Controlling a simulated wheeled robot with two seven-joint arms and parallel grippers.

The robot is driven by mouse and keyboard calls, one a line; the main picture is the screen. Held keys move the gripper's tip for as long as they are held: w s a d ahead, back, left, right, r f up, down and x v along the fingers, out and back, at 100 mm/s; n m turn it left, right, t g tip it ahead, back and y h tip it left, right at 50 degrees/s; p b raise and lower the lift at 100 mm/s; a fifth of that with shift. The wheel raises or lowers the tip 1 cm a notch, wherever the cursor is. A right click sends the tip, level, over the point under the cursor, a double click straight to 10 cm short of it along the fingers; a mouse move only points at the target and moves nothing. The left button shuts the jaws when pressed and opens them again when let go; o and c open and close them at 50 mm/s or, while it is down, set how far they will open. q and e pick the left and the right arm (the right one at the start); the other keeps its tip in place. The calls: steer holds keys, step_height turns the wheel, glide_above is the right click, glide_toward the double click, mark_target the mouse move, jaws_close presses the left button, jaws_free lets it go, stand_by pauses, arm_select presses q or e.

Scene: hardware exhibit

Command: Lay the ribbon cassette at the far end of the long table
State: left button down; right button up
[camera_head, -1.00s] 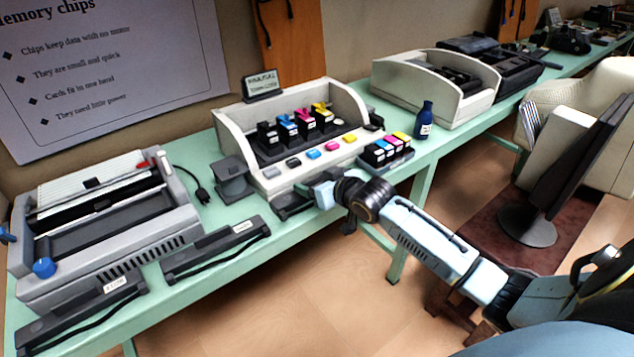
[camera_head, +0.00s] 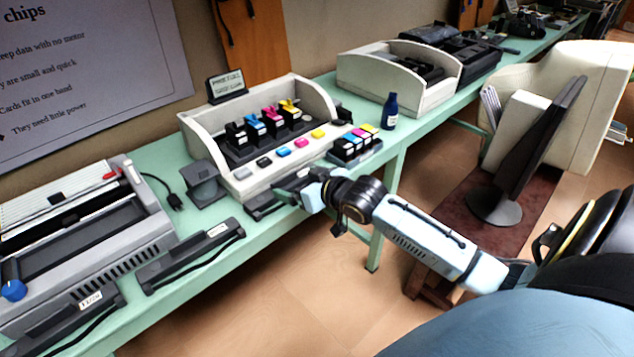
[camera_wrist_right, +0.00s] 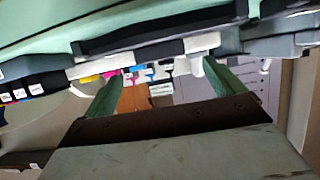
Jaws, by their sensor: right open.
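Three dark ribbon cassettes lie along the front edge of the green long table (camera_head: 230,232) in the head view. One (camera_head: 190,255) is at centre left with a white label, one (camera_head: 75,312) is at lower left, and one (camera_head: 262,208) is partly hidden behind my right gripper (camera_head: 290,184). That gripper is low over the table edge beside this third cassette. In the right wrist view my right gripper (camera_wrist_right: 165,72) is open, with no object clearly held between its green fingers. A long dark bar (camera_wrist_right: 150,38) crosses above them, perhaps a cassette. My left gripper is out of view.
A white cartridge display (camera_head: 240,178) with ink cartridges, a dark blue bottle (camera_head: 389,112) and a cream printer (camera_head: 435,92) stand along the table. The table's far end at upper right holds dark devices (camera_head: 525,25). A monitor (camera_head: 530,150) stands at right.

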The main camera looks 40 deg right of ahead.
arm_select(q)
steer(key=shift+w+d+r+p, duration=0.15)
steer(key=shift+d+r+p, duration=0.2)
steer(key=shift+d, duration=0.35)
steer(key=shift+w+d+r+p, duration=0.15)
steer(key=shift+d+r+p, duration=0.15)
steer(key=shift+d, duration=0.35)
arm_select(e)
steer(key=v, duration=0.6)
steer(key=shift+s+r, duration=0.2)
steer(key=shift+s, duration=0.15)
